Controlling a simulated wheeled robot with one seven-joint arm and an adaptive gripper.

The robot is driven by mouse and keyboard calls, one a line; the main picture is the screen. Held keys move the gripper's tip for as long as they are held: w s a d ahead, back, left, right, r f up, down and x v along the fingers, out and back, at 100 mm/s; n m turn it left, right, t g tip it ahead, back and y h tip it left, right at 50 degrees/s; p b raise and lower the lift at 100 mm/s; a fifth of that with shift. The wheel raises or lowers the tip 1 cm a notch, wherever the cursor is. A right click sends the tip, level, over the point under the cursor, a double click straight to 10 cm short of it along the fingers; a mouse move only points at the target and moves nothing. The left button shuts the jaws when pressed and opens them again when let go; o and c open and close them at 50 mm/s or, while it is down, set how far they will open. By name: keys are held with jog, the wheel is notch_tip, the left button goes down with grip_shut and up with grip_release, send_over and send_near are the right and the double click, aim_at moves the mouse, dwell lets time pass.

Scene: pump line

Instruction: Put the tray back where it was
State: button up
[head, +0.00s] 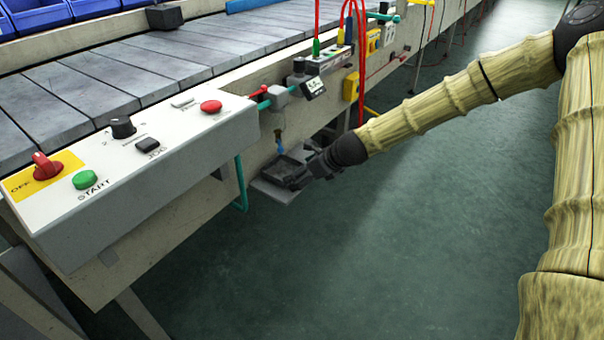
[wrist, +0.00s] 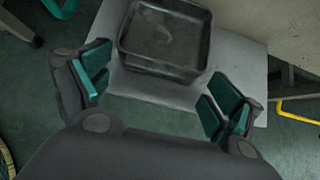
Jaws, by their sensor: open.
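The tray (wrist: 165,38) is a small dark grey open box with a raised rim, and it looks empty. In the wrist view it rests on a light grey shelf (wrist: 225,65) at the side of the line. My gripper (wrist: 158,92) is open, with teal finger pads apart on the near side of the tray; the pads do not touch it. In the head view the tray (head: 292,166) is small and partly hidden by my dark gripper (head: 312,168). The shelf (head: 283,193) shows below them.
A control box (head: 130,165) with a red switch and a green START button is at the left. Teal pipe (head: 240,185) and red hoses (head: 360,60) run near the shelf. A yellow bar (wrist: 298,112) is right of it. The green floor (head: 400,250) is clear.

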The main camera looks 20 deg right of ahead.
jog(key=shift+s+d+r+p, duration=0.2)
jog(key=shift+r+p, duration=0.1)
jog(key=shift+r, duration=0.15)
jog(key=p+v, duration=0.4)
jog(key=v, duration=0.7)
jog(key=shift+s, duration=0.15)
jog(key=s+a+f+n+g+h, duration=0.2)
jog(key=s+f+n, duration=0.4)
jog(key=s+f, duration=0.4)
jog(key=s+a+f+n+g+h, duration=0.1)
jog(key=s+f+n+g+h, duration=0.1)
jog(key=s+f+n, duration=0.75)
jog(key=s+a+f+n+g, duration=0.1)
jog(key=s+f+n, duration=0.5)
jog(key=s, duration=0.5)
jog(key=s+a+f+n+g+h, duration=0.1)
jog(key=s+f+n+g, duration=0.1)
jog(key=s+f+n, duration=0.4)
jog(key=s+f, duration=0.1)
jog(key=s, duration=0.4)
jog(key=shift+f+h, duration=0.2)
jog(key=shift+h, duration=0.1)
